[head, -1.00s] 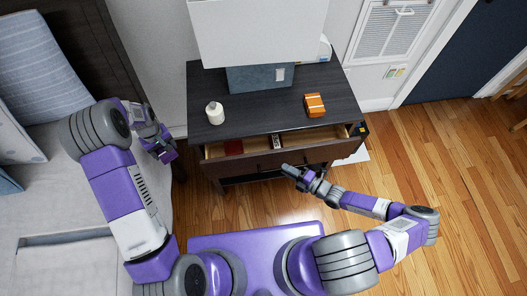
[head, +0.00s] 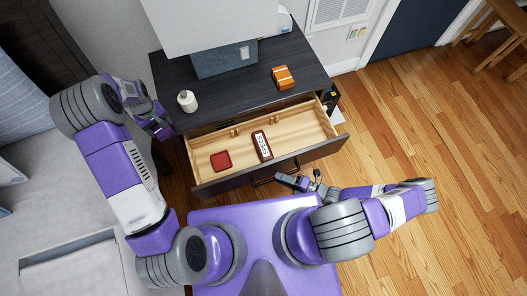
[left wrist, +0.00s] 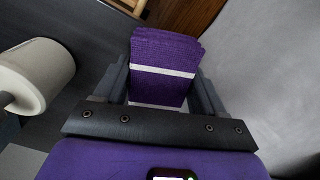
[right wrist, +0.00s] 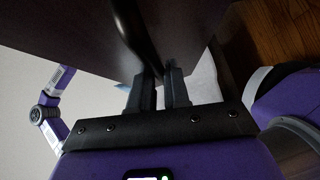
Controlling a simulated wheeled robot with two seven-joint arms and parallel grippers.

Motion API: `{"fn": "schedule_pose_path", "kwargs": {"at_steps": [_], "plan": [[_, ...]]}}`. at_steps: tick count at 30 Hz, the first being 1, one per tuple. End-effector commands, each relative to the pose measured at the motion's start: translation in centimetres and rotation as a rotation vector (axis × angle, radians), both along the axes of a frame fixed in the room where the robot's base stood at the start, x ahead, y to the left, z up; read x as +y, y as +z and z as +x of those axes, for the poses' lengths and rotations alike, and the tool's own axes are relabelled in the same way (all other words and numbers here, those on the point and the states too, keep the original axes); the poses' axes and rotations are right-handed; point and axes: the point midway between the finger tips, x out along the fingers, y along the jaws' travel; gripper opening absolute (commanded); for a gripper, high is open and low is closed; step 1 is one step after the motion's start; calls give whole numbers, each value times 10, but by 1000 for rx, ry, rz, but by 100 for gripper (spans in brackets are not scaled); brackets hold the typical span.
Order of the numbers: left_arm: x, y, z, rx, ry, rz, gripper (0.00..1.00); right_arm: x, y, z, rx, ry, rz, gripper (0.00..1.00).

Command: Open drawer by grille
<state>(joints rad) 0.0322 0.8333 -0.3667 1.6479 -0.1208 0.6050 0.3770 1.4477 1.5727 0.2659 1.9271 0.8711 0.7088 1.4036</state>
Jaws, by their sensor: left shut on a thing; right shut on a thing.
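The wooden drawer (head: 300,128) of the dark nightstand (head: 232,98) is pulled well out, showing its pale inside. My right gripper (head: 296,183) is at the drawer front and shut on its dark bar handle (right wrist: 132,38); the grip also shows in the right wrist view (right wrist: 160,92). The white grille (head: 338,12) is on the wall behind, partly cut off at the top. My left gripper (head: 158,124) is left of the nightstand, shut on a folded purple cloth with a white stripe (left wrist: 165,62).
In the drawer lie a red square thing (head: 221,160) and a dark red box with white lettering (head: 262,146).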

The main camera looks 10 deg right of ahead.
Motion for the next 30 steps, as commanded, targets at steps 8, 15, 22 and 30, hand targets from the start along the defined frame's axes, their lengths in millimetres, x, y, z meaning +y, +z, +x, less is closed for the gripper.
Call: {"fn": "schedule_pose_path", "kwargs": {"at_steps": [8, 15, 22, 30], "plan": [[-1, 0, 1, 0, -2, 0, 46, -1, 0, 0, 0, -1, -2, 18], [-1, 0, 1, 0, -2, 0, 46, -1, 0, 0, 0, -1, -2, 38], [-1, 0, 1, 0, -2, 0, 46, 0, 0, 0, 1, -1, -1, 38], [-1, 2, 1, 0, -2, 0, 46, -13, 2, -8, 1, -1, -5, 38]]}}
